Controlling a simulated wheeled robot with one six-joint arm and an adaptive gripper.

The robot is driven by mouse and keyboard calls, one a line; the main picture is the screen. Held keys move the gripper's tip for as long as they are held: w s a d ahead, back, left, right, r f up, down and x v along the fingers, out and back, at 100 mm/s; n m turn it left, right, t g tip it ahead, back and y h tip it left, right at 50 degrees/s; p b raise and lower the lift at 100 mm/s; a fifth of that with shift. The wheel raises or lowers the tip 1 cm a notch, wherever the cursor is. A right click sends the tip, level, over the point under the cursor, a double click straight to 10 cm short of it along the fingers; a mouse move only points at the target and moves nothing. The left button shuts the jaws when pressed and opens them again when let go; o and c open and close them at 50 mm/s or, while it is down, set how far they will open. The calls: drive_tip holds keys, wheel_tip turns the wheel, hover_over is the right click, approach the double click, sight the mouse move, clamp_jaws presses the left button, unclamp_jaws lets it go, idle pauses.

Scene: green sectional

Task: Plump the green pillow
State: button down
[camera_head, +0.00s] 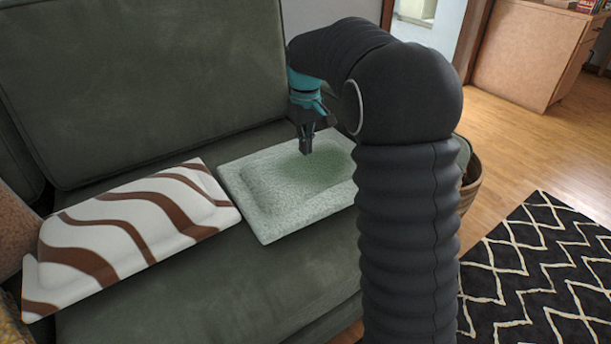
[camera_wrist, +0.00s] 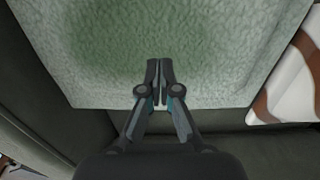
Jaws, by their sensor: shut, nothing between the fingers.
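The green pillow (camera_head: 265,192) lies flat on the sofa seat, pale grey-green with a darker green patch in its middle and a flatter rim. My arm hides its right part in the head view. My gripper (camera_head: 306,152) points down over the pillow's far middle part, shut and empty. In the wrist view the pillow (camera_wrist: 200,45) fills the upper part, and my gripper's closed fingertips (camera_wrist: 160,66) show in front of it near its edge. I cannot tell whether the fingertips touch the pillow.
A brown-and-white striped pillow (camera_head: 130,230) lies to the left on the dark green sofa (camera_head: 220,285), a little apart from the green pillow. The sofa's backrest (camera_head: 140,80) rises behind. A basket (camera_head: 471,185), partly hidden, stands right of the sofa; a black patterned rug (camera_head: 540,275) covers the floor.

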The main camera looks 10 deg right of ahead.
drive_tip(key=shift+f+b, duration=0.3)
drive_tip(key=shift+f, duration=0.45)
drive_tip(key=shift+r, duration=0.15)
drive_tip(key=shift+r+p, duration=1.05)
drive_tip(key=shift+p, duration=0.05)
drive_tip(key=shift+f+b, duration=0.65)
drive_tip(key=shift+f, duration=0.5)
drive_tip(key=shift+s+f, duration=0.1)
drive_tip(key=shift+f, duration=0.15)
idle(0.6)
drive_tip(key=shift+r+p, duration=1.15)
